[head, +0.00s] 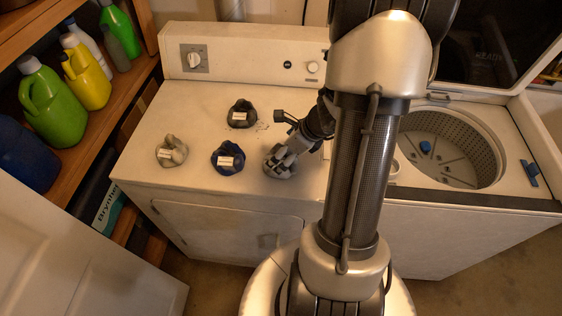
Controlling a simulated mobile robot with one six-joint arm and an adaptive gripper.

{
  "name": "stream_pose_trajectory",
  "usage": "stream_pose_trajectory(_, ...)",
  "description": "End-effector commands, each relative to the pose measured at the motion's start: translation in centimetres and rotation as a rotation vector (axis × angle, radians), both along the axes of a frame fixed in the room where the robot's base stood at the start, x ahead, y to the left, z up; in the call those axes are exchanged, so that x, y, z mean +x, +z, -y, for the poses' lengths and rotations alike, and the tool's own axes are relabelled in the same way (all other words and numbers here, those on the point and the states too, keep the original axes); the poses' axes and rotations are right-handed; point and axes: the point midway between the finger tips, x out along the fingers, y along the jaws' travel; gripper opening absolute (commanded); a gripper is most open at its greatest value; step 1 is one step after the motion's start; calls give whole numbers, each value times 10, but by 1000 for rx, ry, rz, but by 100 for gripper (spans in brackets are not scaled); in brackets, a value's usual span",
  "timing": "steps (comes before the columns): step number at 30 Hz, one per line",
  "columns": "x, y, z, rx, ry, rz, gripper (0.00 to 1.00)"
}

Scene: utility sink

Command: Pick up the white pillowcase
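Several small bundled cloths with pale labels lie on the white dryer top. A pale, off-white bundle (172,151) is at the left; it looks the lightest, but I cannot read its label. A dark blue bundle (228,158) lies in the middle and a dark grey one (242,114) behind it. My gripper (281,161) is low over the dryer top, right of the blue bundle. A greyish shape at its fingertips may be another bundle or part of the fingers; I cannot tell. Whether the fingers are open or shut is unclear.
An open washer with a perforated drum (450,148) stands at the right, a blue brush-like object (529,173) on its rim. A wooden shelf (100,125) with green and yellow jugs (86,75) is at the left. My arm covers the middle of the view.

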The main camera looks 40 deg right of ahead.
Motion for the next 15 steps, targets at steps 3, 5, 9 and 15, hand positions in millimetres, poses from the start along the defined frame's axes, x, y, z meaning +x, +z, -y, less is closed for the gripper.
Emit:
stream_pose_trajectory(3, 7, -11, -2, 0, 3, -1, 100)
stream_pose_trajectory(5, 13, -20, -4, 0, 4, -1, 100)
stream_pose_trajectory(9, 24, -37, -7, 1, 2, 0, 100)
stream_pose_trajectory(15, 29, -43, -8, 0, 1, 0, 100)
